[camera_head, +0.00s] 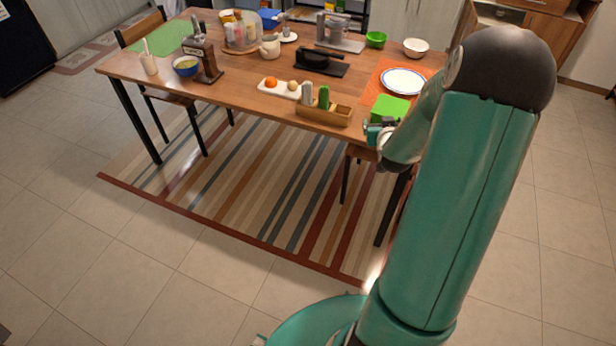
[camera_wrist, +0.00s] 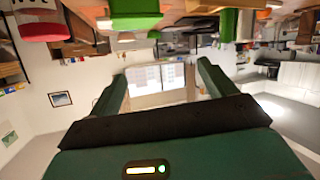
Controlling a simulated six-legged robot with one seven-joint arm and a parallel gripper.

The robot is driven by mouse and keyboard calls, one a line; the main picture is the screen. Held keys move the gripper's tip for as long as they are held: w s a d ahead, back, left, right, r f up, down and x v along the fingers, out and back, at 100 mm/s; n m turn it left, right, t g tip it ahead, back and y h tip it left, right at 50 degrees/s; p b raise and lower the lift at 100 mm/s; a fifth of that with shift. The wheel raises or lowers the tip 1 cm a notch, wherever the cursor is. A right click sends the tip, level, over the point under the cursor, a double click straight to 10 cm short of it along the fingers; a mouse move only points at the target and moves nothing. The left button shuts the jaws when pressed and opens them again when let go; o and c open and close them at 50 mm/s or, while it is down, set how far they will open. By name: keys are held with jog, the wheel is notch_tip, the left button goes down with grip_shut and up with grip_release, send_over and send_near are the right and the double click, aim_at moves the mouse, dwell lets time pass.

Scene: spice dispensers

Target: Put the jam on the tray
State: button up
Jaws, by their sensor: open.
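I cannot pick out the jam for certain. Several small jars (camera_head: 228,22) stand at the back left of the table on a round wooden tray (camera_head: 241,48). A white tray (camera_head: 272,91) nearer the front holds an orange item and a pale egg-like item. My gripper (camera_head: 373,131) is at the table's front right edge, beside a green box (camera_head: 391,106), and is partly hidden by my arm. In the wrist view my gripper (camera_wrist: 160,80) has its two green fingers apart with nothing between them. A red-and-white container (camera_wrist: 38,22) shows at that view's upper left.
A wooden caddy (camera_head: 325,114) with white and green dispensers stands left of my gripper. A white plate (camera_head: 403,81), a green bowl (camera_head: 375,39) and a white bowl (camera_head: 415,47) are on the right side. A dark grinder (camera_head: 203,56) stands left. Bare table lies between.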

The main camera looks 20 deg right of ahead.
jog(key=a+r+n+g+y, duration=0.1)
jog(key=a+r+n+y, duration=0.1)
jog(key=a+r, duration=0.75)
jog(key=s+a+r+g+y, duration=0.1)
jog(key=s+a+r, duration=0.2)
jog(key=s+a, duration=0.3)
jog(key=s+a+r+n+g+y, duration=0.1)
jog(key=s+a+r, duration=0.3)
jog(key=a, duration=0.9)
jog(key=shift+s+r+n+g+y, duration=0.3)
jog(key=shift+s+g+y, duration=0.4)
jog(key=shift+s, duration=0.45)
jog(key=shift+o, duration=0.5)
jog(key=s+a+r+g+y, duration=0.1)
jog(key=s+a+g, duration=0.1)
jog(key=s+a, duration=0.4)
jog(key=s, duration=0.4)
jog(key=shift+s+r+n, duration=0.15)
jog(key=shift+r+n, duration=0.15)
jog(key=shift+n, duration=0.1)
jog(key=shift+s+a, duration=0.15)
jog(key=shift+s, duration=0.2)
jog(key=shift+f, duration=0.1)
